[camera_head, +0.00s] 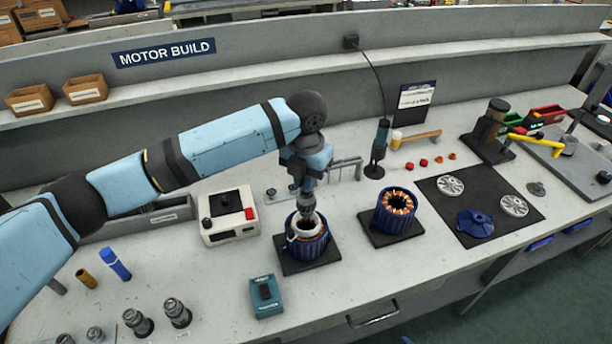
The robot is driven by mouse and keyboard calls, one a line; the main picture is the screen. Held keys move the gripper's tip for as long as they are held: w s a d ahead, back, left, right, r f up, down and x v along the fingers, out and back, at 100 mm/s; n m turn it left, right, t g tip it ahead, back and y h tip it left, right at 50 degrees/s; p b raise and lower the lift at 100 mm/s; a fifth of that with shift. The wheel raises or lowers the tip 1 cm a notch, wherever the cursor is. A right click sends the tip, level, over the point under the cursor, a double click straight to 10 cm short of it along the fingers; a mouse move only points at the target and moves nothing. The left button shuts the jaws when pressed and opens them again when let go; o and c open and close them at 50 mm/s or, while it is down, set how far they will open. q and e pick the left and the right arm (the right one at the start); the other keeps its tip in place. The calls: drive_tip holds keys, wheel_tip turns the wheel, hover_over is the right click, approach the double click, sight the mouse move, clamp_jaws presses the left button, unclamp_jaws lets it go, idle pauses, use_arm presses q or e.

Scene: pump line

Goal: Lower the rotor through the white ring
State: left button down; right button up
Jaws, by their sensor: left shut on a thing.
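My left gripper (308,190) points straight down above the nearer blue motor housing (306,250). It is shut on the rotor (307,213), a grey metal part held roughly upright. The white ring (296,236) sits at the top of this housing. The rotor's lower end is at or just above the ring; I cannot tell whether it is inside the opening. The inside of the housing is mostly hidden by the rotor and ring. My right gripper does not show.
A second blue housing with copper windings (394,202) stands to the right. A white box with a red button (229,222) is to the left, and a teal device (266,296) lies in front. Several metal parts (177,312) stand at the front left. A black mat (447,206) lies right.

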sight(306, 206)
use_arm(q)
drive_tip(key=shift+f, duration=0.6)
idle(1.3)
drive_tip(key=shift+f, duration=1)
idle(0.6)
drive_tip(key=shift+f, duration=0.35)
idle(0.3)
drive_tip(key=shift+f+b, duration=1)
drive_tip(key=shift+f, duration=1.45)
drive_tip(key=c, duration=0.8)
unclamp_jaws()
drive_tip(key=shift+c, duration=0.2)
